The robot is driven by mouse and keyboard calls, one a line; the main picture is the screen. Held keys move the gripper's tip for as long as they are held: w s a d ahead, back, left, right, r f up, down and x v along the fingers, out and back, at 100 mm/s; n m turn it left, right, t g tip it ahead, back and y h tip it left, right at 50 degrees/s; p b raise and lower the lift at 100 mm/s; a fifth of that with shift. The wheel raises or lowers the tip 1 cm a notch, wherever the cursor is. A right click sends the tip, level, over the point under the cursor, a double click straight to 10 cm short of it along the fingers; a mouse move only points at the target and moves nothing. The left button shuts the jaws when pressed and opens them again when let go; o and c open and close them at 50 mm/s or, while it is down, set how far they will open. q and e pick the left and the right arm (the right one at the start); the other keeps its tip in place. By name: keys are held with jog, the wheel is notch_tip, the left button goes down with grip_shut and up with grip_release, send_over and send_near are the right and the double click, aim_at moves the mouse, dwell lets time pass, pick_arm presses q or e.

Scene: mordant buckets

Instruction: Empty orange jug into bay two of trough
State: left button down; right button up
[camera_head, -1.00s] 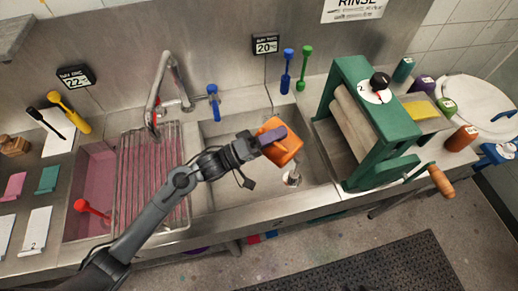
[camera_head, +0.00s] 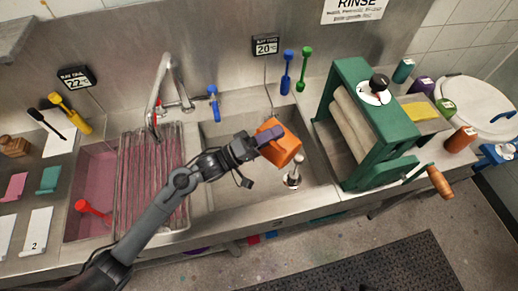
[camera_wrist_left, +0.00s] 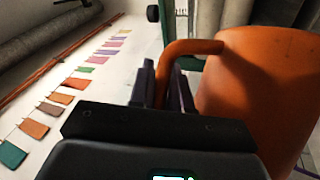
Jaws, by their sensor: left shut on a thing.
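The orange jug (camera_head: 284,150) is held in the air over bay two (camera_head: 225,188), the right-hand basin of the steel trough, under the "20" sign. My left gripper (camera_head: 268,136) is shut on the jug's handle. In the left wrist view the handle (camera_wrist_left: 187,47) passes between the fingers (camera_wrist_left: 163,85), with the jug body (camera_wrist_left: 250,95) to the right. The jug looks tilted in the head view; its mouth and contents cannot be made out, and no stream shows. My right gripper is not in view.
Bay one (camera_head: 92,165) holds pink liquid, with a rack (camera_head: 150,180) beside it. A metal drain fitting (camera_head: 293,178) stands in bay two below the jug. The green mangle (camera_head: 350,125) is close on the right; the tap (camera_head: 165,85) stands at the back left.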

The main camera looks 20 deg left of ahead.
aim_at(287, 158)
pick_arm(q)
jog(key=shift+w+a+f+n+t+p, duration=0.2)
jog(key=shift+a+n+t+p, duration=0.2)
jog(key=shift+a+n, duration=0.25)
dwell(0.3)
jog(key=d+m, duration=0.1)
jog(key=d+g+b, duration=0.1)
jog(key=s+d+r+m, duration=0.1)
jog(key=shift+m, duration=0.35)
jog(key=d+p, duration=0.1)
jog(key=r+m+g+p, duration=0.1)
jog(key=p, duration=0.1)
jog(key=shift+s+d+r, duration=0.15)
jog(key=shift+s+d, duration=0.1)
jog(key=shift+d, duration=0.15)
jog(key=shift+s+d+f+m+g+p, duration=0.3)
jog(key=shift+d+f+m+p, duration=0.2)
jog(key=shift+d+f+m, duration=0.15)
jog(key=shift+y, duration=0.3)
jog(key=shift+d, duration=0.1)
